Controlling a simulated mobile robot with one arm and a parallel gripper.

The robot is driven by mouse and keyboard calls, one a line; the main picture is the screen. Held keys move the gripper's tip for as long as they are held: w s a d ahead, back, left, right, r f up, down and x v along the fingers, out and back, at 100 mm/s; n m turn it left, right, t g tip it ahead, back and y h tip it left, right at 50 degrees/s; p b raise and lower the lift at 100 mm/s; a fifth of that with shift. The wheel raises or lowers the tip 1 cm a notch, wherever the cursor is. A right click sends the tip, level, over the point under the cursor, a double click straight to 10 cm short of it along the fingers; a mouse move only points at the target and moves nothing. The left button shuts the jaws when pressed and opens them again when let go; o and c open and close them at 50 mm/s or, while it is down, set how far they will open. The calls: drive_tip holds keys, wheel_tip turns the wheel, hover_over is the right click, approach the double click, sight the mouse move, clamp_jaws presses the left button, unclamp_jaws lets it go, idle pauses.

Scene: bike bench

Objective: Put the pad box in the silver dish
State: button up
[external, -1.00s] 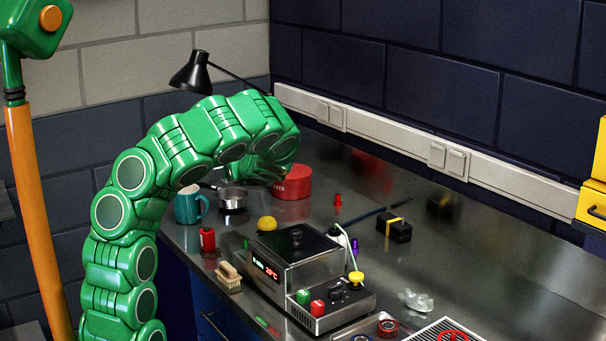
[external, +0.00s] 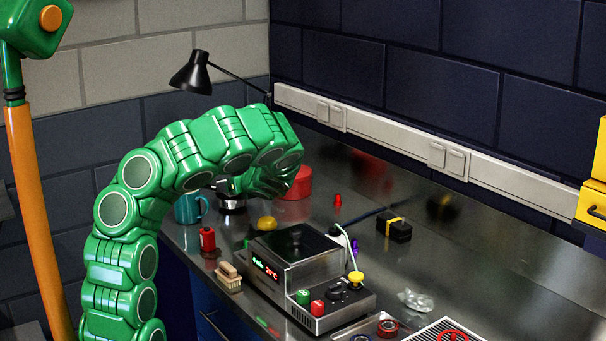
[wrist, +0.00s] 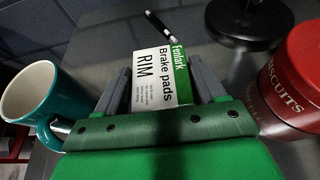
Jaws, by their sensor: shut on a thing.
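The pad box (wrist: 162,78) is white and green with "Brake pads RIM" on it. In the wrist view it sits between the two grey fingers of my gripper (wrist: 163,88), which is shut on it. In the wrist view I cannot make out the dish for certain.
The teal mug (wrist: 28,92) is to the left and the red biscuit tin (wrist: 290,75) to the right of my gripper. A black lamp base (wrist: 250,20) and a pen (wrist: 160,27) lie beyond. A yellow lump (external: 266,222) and a glass-lidded machine (external: 300,265) stand nearer.

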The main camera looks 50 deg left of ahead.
drive_tip(key=shift+f, duration=0.45)
drive_tip(key=o, duration=1)
drive_tip(key=shift+o, duration=0.2)
drive_tip(key=shift+r, duration=0.1)
drive_tip(key=shift+r, duration=0.6)
drive_tip(key=v, duration=1.2)
drive_tip(key=shift+f, duration=0.2)
